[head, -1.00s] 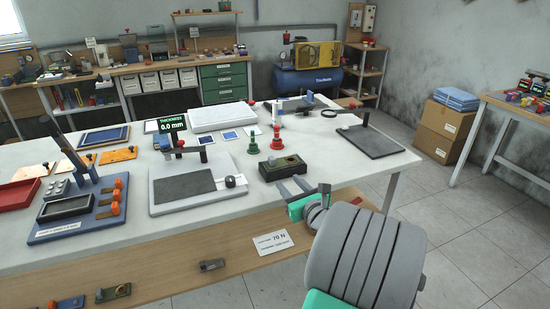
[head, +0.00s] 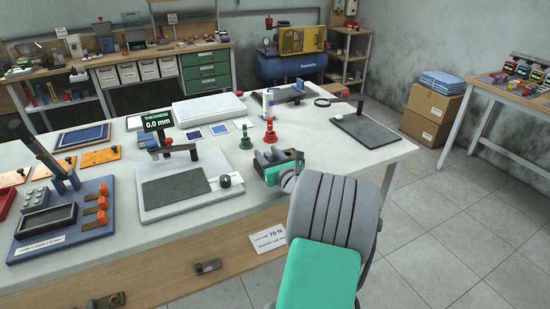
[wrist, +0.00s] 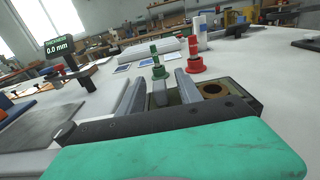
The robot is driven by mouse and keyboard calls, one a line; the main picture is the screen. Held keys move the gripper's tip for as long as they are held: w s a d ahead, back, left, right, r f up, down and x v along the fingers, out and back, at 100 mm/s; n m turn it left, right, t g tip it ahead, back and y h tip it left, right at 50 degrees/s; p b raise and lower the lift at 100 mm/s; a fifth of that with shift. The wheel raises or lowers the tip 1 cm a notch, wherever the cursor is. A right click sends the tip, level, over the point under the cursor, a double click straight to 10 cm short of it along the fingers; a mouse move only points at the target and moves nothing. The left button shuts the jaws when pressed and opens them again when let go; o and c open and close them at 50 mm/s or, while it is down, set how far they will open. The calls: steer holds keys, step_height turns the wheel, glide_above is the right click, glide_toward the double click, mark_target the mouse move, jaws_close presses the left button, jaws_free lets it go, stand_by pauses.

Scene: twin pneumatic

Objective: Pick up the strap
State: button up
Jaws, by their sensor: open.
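I cannot single out the strap with certainty. In the wrist view, a short grey piece (wrist: 160,94) shows between the two fingers of my gripper (wrist: 162,80); it may be the strap, but its full shape is hidden. The fingers are apart, one on each side of it, and no contact shows. In the head view, my gripper (head: 284,169) is low over the front right part of the white table and covers most of that block.
A green knobbed piece (head: 245,138) and a red one (head: 270,132) stand just behind the gripper. A thickness gauge on a pale plate (head: 205,202) lies to the left. A dark plate with a stand (head: 365,130) is at the right end of the table (head: 320,145).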

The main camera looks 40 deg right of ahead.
steer(key=shift+c, duration=0.3)
jaws_close()
stand_by(0.3)
